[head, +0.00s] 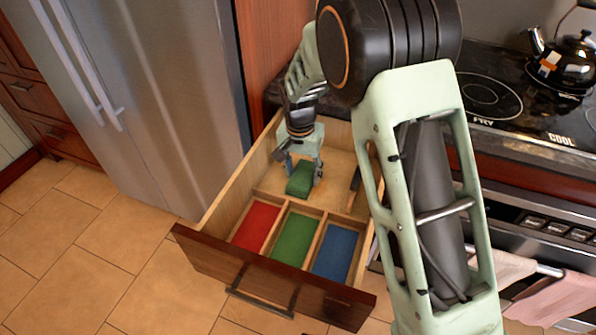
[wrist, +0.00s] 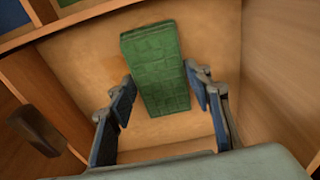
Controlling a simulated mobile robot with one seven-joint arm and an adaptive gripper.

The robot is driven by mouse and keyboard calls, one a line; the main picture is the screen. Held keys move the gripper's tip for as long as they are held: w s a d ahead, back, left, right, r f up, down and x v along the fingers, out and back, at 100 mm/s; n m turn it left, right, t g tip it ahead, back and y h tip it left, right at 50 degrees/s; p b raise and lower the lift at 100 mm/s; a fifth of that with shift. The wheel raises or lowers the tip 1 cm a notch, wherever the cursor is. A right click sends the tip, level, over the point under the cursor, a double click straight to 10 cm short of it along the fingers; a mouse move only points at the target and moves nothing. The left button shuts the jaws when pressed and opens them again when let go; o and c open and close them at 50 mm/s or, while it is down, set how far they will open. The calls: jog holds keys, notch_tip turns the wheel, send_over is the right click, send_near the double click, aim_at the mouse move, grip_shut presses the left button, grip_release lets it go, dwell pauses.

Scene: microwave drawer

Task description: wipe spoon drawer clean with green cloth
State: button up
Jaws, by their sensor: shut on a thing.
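The green cloth (head: 299,180) is a thick, folded block in the large rear compartment of the open wooden drawer (head: 226,194). My gripper (head: 296,188) points down into that compartment and is shut on the cloth. In the wrist view the cloth (wrist: 155,65) lies between the two blue-padded fingers of my gripper (wrist: 165,95), over the bare wooden floor. A faint orange patch (wrist: 108,60) shows on the floor left of the cloth. I cannot tell whether the cloth touches the floor. No spoon is clearly seen.
The drawer front has red (head: 256,226), green (head: 293,238) and blue (head: 335,252) compartments. A dark narrow piece (wrist: 38,130) is at a wooden divider. A fridge (head: 165,90) stands left; a stove (head: 490,95) with a kettle (head: 567,62) is right.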

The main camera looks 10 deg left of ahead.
jog(key=shift+s+d+f, duration=0.1)
jog(key=shift+s+d, duration=0.15)
jog(key=shift+d, duration=1.1)
jog(key=shift+s+d, duration=0.2)
jog(key=shift+d, duration=1.1)
jog(key=shift+w+a+p, duration=0.1)
jog(key=shift+w+a, duration=0.1)
jog(key=shift+a, duration=1.25)
jog(key=shift+w+a+p, duration=0.15)
jog(key=shift+w+a, duration=0.1)
jog(key=shift+a, duration=1.25)
jog(key=shift+w+a+p, duration=0.1)
jog(key=shift+w+a, duration=0.1)
jog(key=shift+a, duration=1.25)
jog(key=shift+s+d, duration=0.15)
jog(key=shift+d, duration=1)
jog(key=shift+s+d+b, duration=0.15)
jog(key=shift+d+b, duration=0.05)
jog(key=shift+d, duration=0.9)
jog(key=shift+s+d+b, duration=0.15)
jog(key=shift+d, duration=0.95)
jog(key=shift+s+d, duration=0.2)
jog(key=shift+d, duration=0.85)
jog(key=shift+w+a, duration=0.2)
jog(key=shift+a, duration=0.95)
jog(key=shift+w+a, duration=0.2)
jog(key=shift+a, duration=2)
jog(key=shift+w+a+p, duration=0.25)
jog(key=shift+a+p, duration=0.1)
jog(key=shift+a, duration=0.7)
